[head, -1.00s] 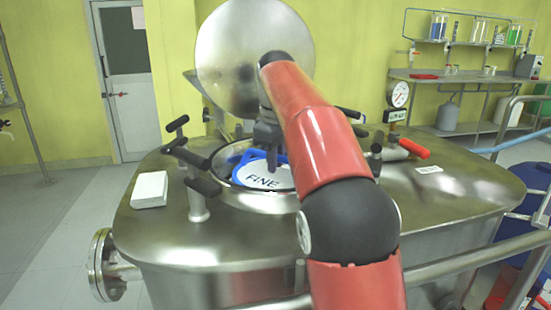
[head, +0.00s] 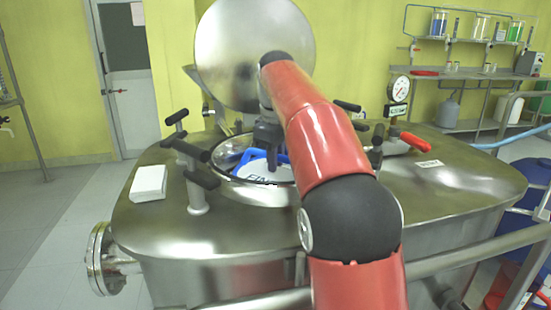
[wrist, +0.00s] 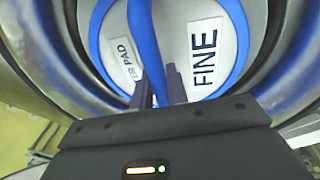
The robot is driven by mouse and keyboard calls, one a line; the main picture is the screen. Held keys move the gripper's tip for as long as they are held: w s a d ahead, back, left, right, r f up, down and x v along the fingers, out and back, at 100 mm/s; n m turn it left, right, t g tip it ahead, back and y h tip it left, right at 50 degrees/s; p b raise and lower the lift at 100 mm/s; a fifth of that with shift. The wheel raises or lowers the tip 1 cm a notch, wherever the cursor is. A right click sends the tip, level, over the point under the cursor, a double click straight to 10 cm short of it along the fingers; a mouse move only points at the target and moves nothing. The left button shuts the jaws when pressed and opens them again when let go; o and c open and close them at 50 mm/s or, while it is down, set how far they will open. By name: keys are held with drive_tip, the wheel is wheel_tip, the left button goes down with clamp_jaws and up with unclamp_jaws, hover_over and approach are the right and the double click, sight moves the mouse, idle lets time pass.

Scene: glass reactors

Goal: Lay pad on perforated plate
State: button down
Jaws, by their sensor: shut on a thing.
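The pad (head: 262,172) is a white disc with a blue edge and a blue strap across it, lettered "FINE". It lies inside the round steel opening of the vessel, its near edge hidden by the rim (head: 228,182). My gripper (head: 270,155) reaches down into the opening from above. In the wrist view the pad (wrist: 185,30) fills the middle, and my gripper (wrist: 158,85) is shut on its blue strap. I cannot make out the perforated plate; the pad covers what lies beneath. I cannot tell whether the pad touches anything below.
The round lid (head: 254,55) stands open behind the opening. Clamp handles (head: 197,175) surround the rim. A white block (head: 149,182) lies on the vessel top at left. A pressure gauge (head: 399,88) and red-handled valve (head: 415,143) stand at right.

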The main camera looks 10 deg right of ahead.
drive_tip(key=c, duration=1.3)
unclamp_jaws()
